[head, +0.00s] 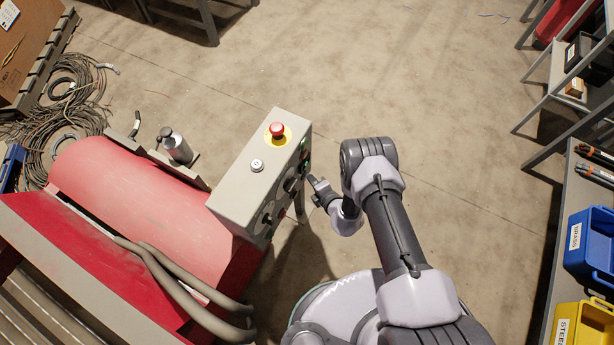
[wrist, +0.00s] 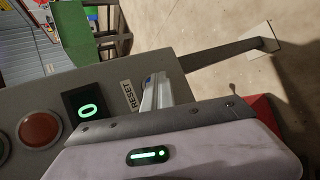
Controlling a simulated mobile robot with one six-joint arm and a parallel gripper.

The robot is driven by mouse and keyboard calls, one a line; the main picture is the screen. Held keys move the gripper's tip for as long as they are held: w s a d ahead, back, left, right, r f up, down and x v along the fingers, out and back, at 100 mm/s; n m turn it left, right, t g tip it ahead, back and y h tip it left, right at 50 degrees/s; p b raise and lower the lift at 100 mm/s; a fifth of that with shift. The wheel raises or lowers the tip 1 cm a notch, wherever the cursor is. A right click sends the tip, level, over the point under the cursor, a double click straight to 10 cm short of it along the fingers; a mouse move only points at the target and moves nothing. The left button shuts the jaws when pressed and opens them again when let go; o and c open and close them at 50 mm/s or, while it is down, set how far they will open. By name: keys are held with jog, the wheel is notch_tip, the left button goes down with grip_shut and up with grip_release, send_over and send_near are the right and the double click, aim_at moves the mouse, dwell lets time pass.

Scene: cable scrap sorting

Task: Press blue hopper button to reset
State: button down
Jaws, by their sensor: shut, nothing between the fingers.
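The control box (head: 249,172) stands beside the red machine in the head view, with buttons on its right side face. My gripper (head: 314,182) is close to that face. In the wrist view my gripper (wrist: 156,92) is shut and empty, its fingertips at the panel next to the RESET label (wrist: 128,95). Whether the fingertips touch the panel or a button cannot be told.
A display (wrist: 86,108) reads 0, beside a red button (wrist: 39,129). A red mushroom button (head: 277,130) tops the box. Coiled cables (head: 65,100) lie at left. A blue bin (head: 590,248) and yellow bin (head: 582,325) stand at right. Open floor lies beyond the box.

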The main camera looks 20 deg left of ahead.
jog(key=shift+d, duration=0.85)
jog(key=shift+s+d, duration=0.15)
jog(key=shift+d, duration=1.1)
jog(key=shift+s+d, duration=0.1)
jog(key=shift+d, duration=1.15)
